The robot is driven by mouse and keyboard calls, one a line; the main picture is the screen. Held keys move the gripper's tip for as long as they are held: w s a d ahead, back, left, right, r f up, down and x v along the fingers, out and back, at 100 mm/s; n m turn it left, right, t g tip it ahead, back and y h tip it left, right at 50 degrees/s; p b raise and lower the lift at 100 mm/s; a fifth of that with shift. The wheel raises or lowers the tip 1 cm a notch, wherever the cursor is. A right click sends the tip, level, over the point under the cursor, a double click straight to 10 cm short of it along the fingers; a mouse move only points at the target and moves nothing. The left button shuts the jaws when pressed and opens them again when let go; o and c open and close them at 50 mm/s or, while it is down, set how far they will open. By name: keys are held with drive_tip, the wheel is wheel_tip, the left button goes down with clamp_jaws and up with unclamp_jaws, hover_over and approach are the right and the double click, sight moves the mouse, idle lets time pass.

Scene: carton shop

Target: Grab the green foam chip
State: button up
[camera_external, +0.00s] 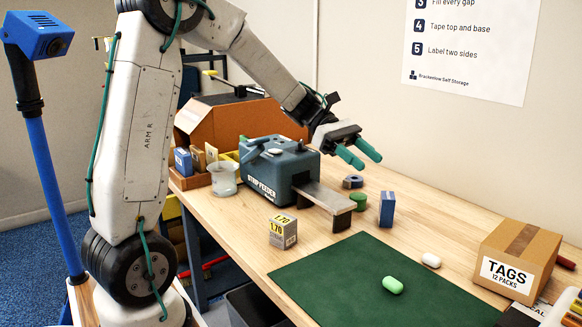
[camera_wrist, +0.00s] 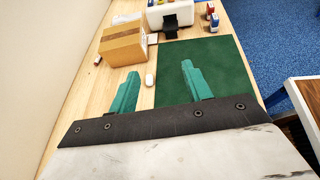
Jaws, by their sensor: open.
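The green foam chip (camera_external: 392,285) is a small pale-green rounded piece lying on the dark green mat (camera_external: 330,270) in the external view. I cannot make it out in the wrist view. My gripper (camera_external: 360,153) is open and empty, high above the bench and well away from the chip, toward the back wall. In the wrist view its two teal fingers (camera_wrist: 160,68) stand apart, with the mat (camera_wrist: 222,70) behind them. A white foam chip (camera_external: 431,260) lies at the mat's far edge; a white piece also shows in the wrist view (camera_wrist: 150,74).
A TAGS carton (camera_external: 519,257) stands right of the mat. The strip feeder (camera_external: 272,170), a small yellow-grey box (camera_external: 283,232), a blue box (camera_external: 387,209) and a green round piece (camera_external: 358,202) stand left of or behind the mat. Most of the mat is clear.

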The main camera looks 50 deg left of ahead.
drive_tip(key=s+d+m+g, duration=0.1)
drive_tip(key=s+d+g, duration=0.1)
drive_tip(key=s+d, duration=0.4)
approach(388, 277)
drive_tip(key=shift+s+d+f, duration=0.2)
drive_tip(key=shift+d+f, duration=0.5)
drive_tip(key=shift+d, duration=0.05)
drive_tip(key=x, duration=0.7)
drive_tip(key=shift+w+d+r, duration=0.1)
drive_tip(key=shift+d+r, duration=0.1)
drive_tip(key=shift+d, duration=0.2)
drive_tip(key=c, duration=1.1)
